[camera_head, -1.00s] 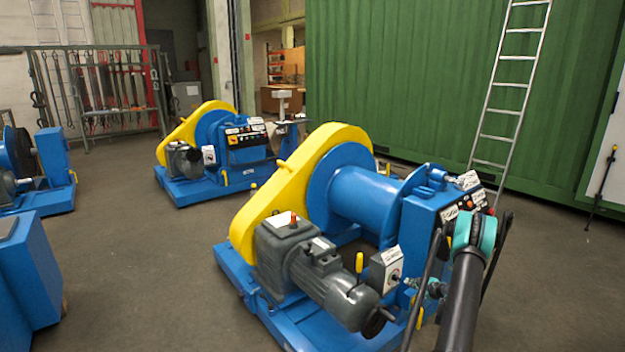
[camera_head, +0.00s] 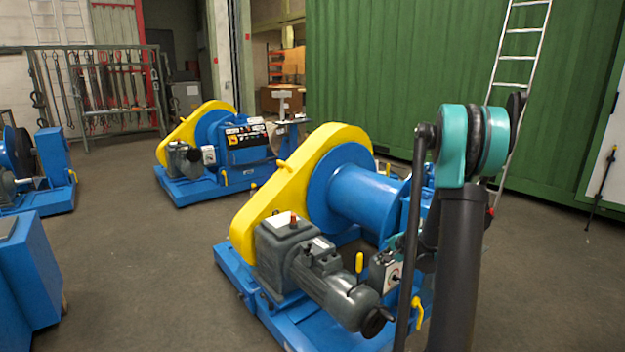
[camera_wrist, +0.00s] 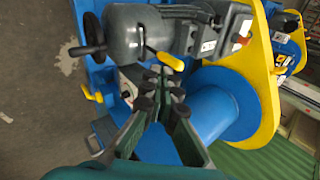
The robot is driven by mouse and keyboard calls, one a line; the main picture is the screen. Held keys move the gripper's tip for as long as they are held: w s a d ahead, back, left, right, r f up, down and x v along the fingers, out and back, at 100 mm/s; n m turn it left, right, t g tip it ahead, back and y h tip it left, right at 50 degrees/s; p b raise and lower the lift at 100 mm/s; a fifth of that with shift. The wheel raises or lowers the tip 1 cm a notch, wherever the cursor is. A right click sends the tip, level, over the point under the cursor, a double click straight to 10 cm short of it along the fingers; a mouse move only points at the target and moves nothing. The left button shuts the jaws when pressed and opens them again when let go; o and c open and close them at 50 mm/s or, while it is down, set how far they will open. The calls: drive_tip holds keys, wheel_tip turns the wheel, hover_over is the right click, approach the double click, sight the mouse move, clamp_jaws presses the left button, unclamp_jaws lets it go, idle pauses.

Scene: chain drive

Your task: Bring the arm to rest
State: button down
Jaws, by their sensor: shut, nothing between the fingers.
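My gripper (camera_wrist: 160,88) shows in the wrist view with its fingers together and nothing between them. It points at the near winch, whose blue drum (camera_wrist: 222,105) lies to its right and whose grey motor (camera_wrist: 140,35) lies beyond it. A small yellow lever (camera_wrist: 165,60) appears just past the fingertips; I cannot tell the gap. The gripper itself is not clearly visible there.
The near winch (camera_head: 290,205) with its yellow chain guard fills the middle. A second winch (camera_head: 215,150) stands behind left, and more blue machines (camera_head: 30,265) at the left edge. A ladder (camera_head: 515,70) leans on the green container (camera_head: 400,60). Floor between the machines is clear.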

drive_tip(key=s+a+r+n+g+h, duration=0.1)
drive_tip(key=s+a+r+n, duration=0.15)
drive_tip(key=s, duration=0.65)
drive_tip(key=s+a+r+n+g+h, duration=0.1)
drive_tip(key=s+a+r+n, duration=0.2)
drive_tip(key=s, duration=0.5)
drive_tip(key=s+f+n+h, duration=0.1)
drive_tip(key=s+n, duration=0.5)
drive_tip(key=s, duration=1)
drive_tip(key=shift+s+a+f+n+g+h, duration=0.2)
drive_tip(key=shift+s+f+n+g+h, duration=0.2)
drive_tip(key=shift+f, duration=0.5)
